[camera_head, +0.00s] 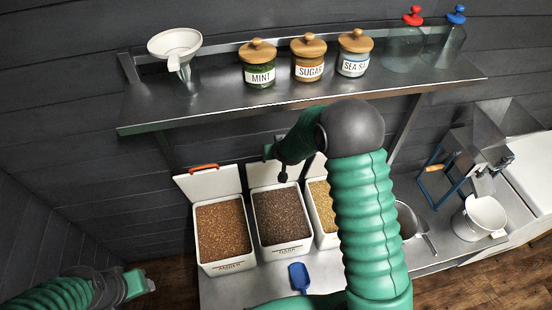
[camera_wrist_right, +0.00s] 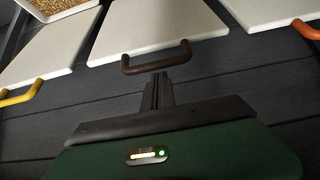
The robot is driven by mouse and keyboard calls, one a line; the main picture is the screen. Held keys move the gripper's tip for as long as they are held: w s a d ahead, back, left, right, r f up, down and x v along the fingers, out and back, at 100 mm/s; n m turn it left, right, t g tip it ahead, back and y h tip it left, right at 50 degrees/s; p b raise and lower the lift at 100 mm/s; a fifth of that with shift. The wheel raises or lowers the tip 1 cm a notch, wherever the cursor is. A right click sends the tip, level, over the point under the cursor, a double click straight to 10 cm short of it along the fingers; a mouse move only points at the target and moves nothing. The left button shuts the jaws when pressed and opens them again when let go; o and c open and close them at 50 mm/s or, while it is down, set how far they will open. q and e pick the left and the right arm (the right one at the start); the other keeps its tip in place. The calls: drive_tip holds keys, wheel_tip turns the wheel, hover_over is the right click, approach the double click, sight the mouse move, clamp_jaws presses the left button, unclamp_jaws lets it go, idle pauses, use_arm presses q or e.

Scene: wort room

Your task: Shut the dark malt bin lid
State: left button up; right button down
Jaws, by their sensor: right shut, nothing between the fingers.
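The dark malt bin (camera_head: 283,247), the middle one, is full of dark brown grain. Its white lid (camera_head: 262,176) stands open, tilted back toward the wall. The lid (camera_wrist_right: 160,25) and its dark brown bar handle (camera_wrist_right: 157,60) show in the right wrist view.
The amber bin (camera_head: 202,262) with an orange-handled open lid stands left, a pale-grain bin (camera_head: 320,205) right, its yellow-handled lid (camera_wrist_right: 42,50) open too. A metal shelf (camera_head: 220,110) with jars and a funnel hangs above. A blue scoop (camera_head: 300,277) lies in front.

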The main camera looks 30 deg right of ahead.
drive_tip(key=shift+a+r, duration=0.15)
drive_tip(key=shift+a, duration=0.35)
drive_tip(key=shift+d, duration=0.55)
drive_tip(key=shift+s+d+f, duration=0.15)
drive_tip(key=shift+s+f, duration=0.05)
drive_tip(key=shift+f, duration=0.15)
use_arm(q)
drive_tip(key=s+b+x, duration=0.2)
drive_tip(key=b+x, duration=0.6)
drive_tip(key=shift+w+a+f+b, duration=0.2)
drive_tip(key=shift+f+b, duration=0.2)
drive_tip(key=shift+f, duration=0.15)
use_arm(e)
drive_tip(key=s+a+f, duration=0.3)
drive_tip(key=s+f, duration=0.6)
drive_tip(key=s, duration=0.1)
drive_tip(key=s+a+f, duration=0.2)
drive_tip(key=s+f, duration=0.7)
drive_tip(key=s, duration=0.1)
drive_tip(key=shift+a+f, duration=0.15)
drive_tip(key=shift+a, duration=0.25)
